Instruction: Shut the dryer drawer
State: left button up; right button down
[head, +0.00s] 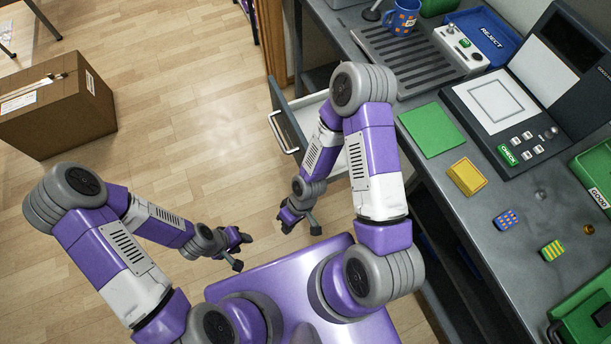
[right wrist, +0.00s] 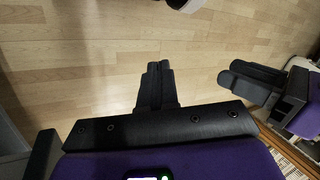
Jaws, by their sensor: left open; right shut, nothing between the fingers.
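The dryer drawer (head: 288,122) stands pulled out from under the bench in the head view. It has a dark front, a pale handle (head: 276,132) and a light inside, partly hidden behind my right arm. My right gripper (head: 300,225) hangs over the floor, nearer to me than the drawer and apart from it. In the right wrist view its fingers (right wrist: 157,88) are together with nothing between them. My left gripper (head: 241,251) is open and empty over the floor, to the left of the right one. The drawer is not recognisable in the right wrist view.
The bench (head: 440,170) carries a green mat (head: 431,130), a yellow block (head: 467,176), a blue mug (head: 402,17) on a drip tray (head: 405,55), and a check device (head: 497,100). A cardboard box (head: 58,104) stands at the left. The floor left of the drawer is clear.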

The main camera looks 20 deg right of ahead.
jog(key=w+a+r+n+t+h+b, duration=0.15)
jog(key=w+r+n+h, duration=0.4)
jog(key=n, duration=1.05)
jog(key=w+a+r+n+t+h, duration=0.1)
jog(key=w+a+r+n+h, duration=0.15)
jog(key=r+n+h, duration=1)
jog(key=w+d+f+n+y+b, duration=0.1)
jog(key=d+f+n+y+b, duration=0.2)
jog(key=d+f, duration=0.7)
jog(key=shift+d+f+n+y+b, duration=0.35)
jog(key=shift+d+y+b, duration=0.15)
jog(key=shift+d, duration=0.6)
jog(key=shift+d+r, duration=0.1)
